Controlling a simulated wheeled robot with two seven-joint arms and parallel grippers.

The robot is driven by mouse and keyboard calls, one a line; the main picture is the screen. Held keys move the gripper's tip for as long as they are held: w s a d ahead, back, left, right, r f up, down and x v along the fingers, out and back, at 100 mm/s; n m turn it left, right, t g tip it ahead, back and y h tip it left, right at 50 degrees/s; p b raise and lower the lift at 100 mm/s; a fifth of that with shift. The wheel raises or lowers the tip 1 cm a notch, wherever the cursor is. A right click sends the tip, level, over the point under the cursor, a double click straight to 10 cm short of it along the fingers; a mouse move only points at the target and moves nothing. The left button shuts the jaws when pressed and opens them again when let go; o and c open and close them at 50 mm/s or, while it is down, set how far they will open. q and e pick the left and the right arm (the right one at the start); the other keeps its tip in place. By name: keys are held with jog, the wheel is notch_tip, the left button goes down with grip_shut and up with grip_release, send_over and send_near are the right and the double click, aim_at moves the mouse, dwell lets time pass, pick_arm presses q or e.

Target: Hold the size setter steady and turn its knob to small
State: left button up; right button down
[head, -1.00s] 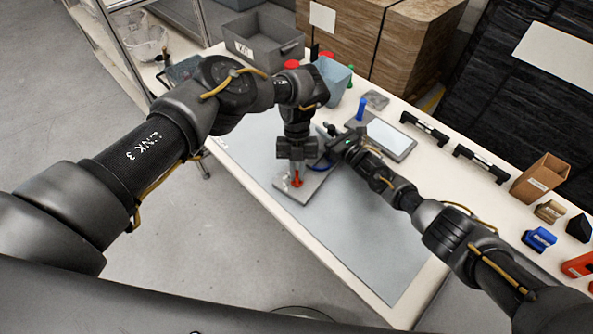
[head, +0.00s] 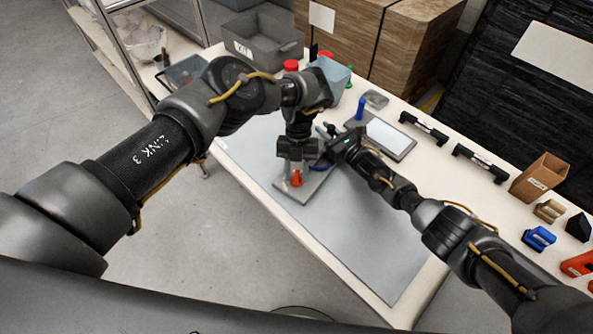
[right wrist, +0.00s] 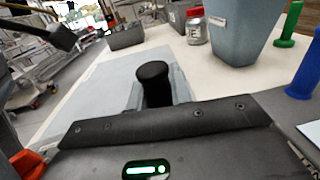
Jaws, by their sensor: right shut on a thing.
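My right gripper (head: 333,148) is shut at the rear of the setter, where a black post (right wrist: 153,84) stands up just beyond the gripper in the right wrist view. The exact grip is hidden. A red-orange piece (right wrist: 24,163) shows at that view's left edge.
A light blue bin (head: 331,75), red-lidded jar (right wrist: 196,26), blue peg (head: 361,108) and tablet-like panel (head: 388,138) stand behind the grippers. A grey crate (head: 263,40) is at the back. Black handles (head: 424,128) lie at right. The front mat (head: 370,250) is clear.

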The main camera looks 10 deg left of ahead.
pick_arm(q)
jog(key=shift+r, duration=0.1)
jog(key=v, duration=0.7)
jog(key=shift+r, duration=0.2)
jog(key=shift+w, duration=0.1)
pick_arm(e)
jog(key=c, duration=1.2)
grip_release()
jog(key=shift+s, duration=0.1)
jog(key=v, duration=1.2)
jog(key=p+v, duration=0.2)
jog(key=v, duration=0.3)
jog(key=shift+s+d, duration=0.25)
jog(key=shift+s, duration=0.05)
pick_arm(q)
jog(key=shift+r, duration=1.1)
pick_arm(e)
jog(key=shift+s+d, duration=0.4)
